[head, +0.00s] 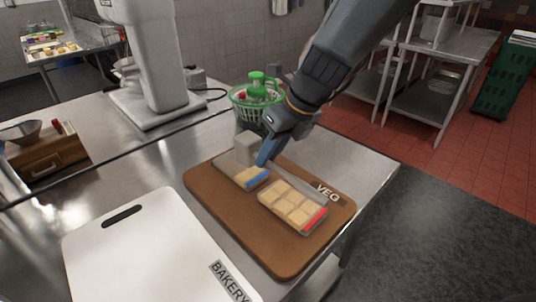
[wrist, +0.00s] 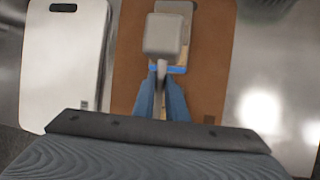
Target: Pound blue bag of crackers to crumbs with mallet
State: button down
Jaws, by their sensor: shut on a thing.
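The blue-striped bag of crackers (head: 240,178) lies flat on the brown board marked VEG (head: 240,213). Its blue strip (wrist: 180,70) shows below the mallet head in the wrist view. My gripper (head: 264,160) is shut on the mallet handle (wrist: 160,73), its blue fingers on either side. The pale grey mallet head (head: 245,148) is over the far part of the bag in the head view and also shows in the wrist view (wrist: 163,36). I cannot tell whether it touches the bag. The mallet hides part of the bag, so the crackers' state there is unclear.
A red-striped bag of whole square crackers (head: 292,206) lies beside it on the same board. A white BAKERY board (head: 150,250) is at the left. A green-and-white salad spinner (head: 250,97) and a stand mixer (head: 155,75) stand behind.

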jog(key=shift+f+b, duration=0.85)
jog(key=shift+f, duration=1.05)
notch_tip(320, 180, up, 7)
jog(key=p, duration=0.8)
jog(key=shift+f, duration=0.25)
